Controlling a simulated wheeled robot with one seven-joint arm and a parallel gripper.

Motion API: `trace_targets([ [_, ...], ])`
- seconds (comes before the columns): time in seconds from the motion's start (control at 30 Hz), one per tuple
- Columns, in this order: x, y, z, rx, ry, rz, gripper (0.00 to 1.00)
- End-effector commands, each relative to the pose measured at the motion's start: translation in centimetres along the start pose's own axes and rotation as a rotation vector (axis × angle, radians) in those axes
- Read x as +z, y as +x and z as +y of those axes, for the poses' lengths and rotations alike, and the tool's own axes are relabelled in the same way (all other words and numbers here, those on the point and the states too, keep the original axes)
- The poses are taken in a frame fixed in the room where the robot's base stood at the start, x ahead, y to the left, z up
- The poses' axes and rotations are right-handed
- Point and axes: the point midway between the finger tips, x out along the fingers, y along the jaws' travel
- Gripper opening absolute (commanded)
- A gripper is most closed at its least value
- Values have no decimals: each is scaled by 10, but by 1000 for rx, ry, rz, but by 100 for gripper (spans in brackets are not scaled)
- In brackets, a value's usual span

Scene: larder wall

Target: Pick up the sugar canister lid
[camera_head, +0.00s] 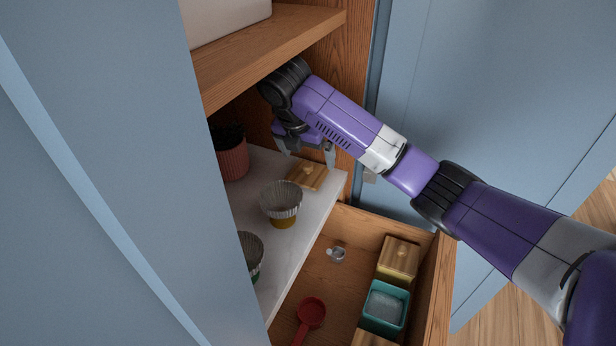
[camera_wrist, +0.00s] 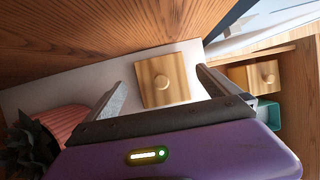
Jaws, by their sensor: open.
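I see no contact. An uncovered teal canister (camera_head: 373,322) with pale contents stands in the open drawer below.
A similar wooden lid (camera_head: 400,257) tops a canister in the drawer (camera_head: 352,225), which also holds a red scoop (camera_head: 311,311) and a small metal item (camera_head: 337,254). Fluted cups (camera_head: 282,200) and a potted plant (camera_head: 233,160) stand on the white shelf (camera_head: 310,212). A wooden shelf (camera_head: 270,50) hangs above.

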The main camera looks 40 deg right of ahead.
Motion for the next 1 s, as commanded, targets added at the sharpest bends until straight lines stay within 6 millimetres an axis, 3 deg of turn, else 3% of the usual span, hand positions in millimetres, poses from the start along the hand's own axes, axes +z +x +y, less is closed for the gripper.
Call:
trace_targets([
  [0.3,0,46,-1,-2,0,1,100],
  [0.6,0,51,0,0,0,0,100],
  [0.9,0,50,0,0,-1,0,44],
  [1.0,0,50,0,0,-1,0,44],
])
